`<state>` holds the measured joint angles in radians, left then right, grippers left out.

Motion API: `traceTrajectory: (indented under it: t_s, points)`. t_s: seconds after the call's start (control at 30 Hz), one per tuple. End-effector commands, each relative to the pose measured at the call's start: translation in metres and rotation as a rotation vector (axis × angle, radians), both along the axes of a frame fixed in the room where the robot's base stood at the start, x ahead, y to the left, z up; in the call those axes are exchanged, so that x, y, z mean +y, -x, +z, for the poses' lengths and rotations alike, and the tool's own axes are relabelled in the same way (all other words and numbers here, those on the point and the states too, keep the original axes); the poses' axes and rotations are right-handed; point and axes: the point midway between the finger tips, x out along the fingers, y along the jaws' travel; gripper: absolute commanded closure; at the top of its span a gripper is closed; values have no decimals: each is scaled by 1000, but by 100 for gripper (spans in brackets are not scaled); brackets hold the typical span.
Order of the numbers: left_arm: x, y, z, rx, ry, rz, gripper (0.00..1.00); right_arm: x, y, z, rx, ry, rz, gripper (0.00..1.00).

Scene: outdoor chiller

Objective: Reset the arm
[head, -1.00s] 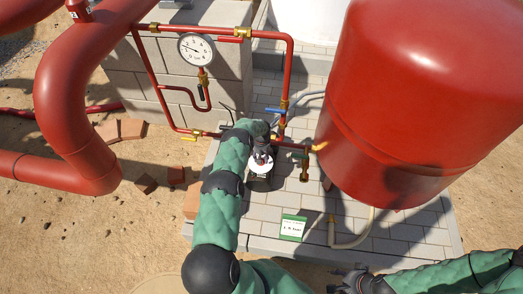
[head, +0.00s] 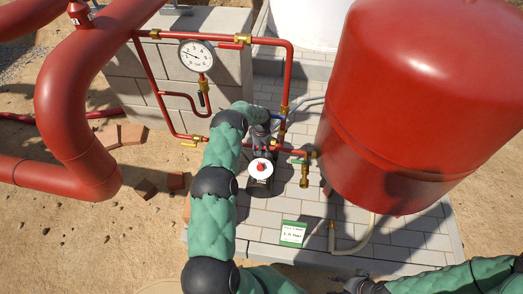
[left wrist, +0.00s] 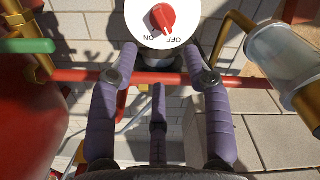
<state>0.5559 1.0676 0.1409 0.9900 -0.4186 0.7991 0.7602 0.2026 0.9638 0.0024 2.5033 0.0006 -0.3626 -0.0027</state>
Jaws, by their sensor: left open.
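A white round dial plate (head: 261,178) with a red knob (head: 261,166) stands upright on a post over the paving in the head view. In the left wrist view the red knob (left wrist: 163,18) shows at the top of the white plate (left wrist: 140,25), with "OFF" lettering at its edge. My left gripper (head: 265,143) is just behind the dial, apart from the knob.
A large red tank (head: 420,110) stands right of the dial. A pressure gauge (head: 196,56) and thin red pipes (head: 291,75) with brass valves (head: 304,175) surround the left gripper. A thick red pipe (head: 65,110) is at left.

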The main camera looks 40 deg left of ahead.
Motion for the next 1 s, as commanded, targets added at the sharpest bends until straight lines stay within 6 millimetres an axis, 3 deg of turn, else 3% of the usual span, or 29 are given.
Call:
traceTrajectory:
  t_s: [0.43, 0.57, 0.67, 0.87, 1.0]
  points:
    - [0, 0, 0, 0, 0, -1, 51, 0, 0, 0, 0, 0, 0, 51]
    - [-13, 1, -2, -6, 14, -26, 51, 0, 0, 2, 0, 0, 0, 51]
    - [-41, 3, -7, -17, 46, -82, 51, 0, 0, 6, 0, 0, 0, 51]
    - [-128, 23, -15, -63, 137, -243, 51, 0, 0, 18, 0, 0, 0, 51]
    - [-187, 47, -15, -95, 192, -348, 51, 0, 0, 26, 0, 0, 0, 51]
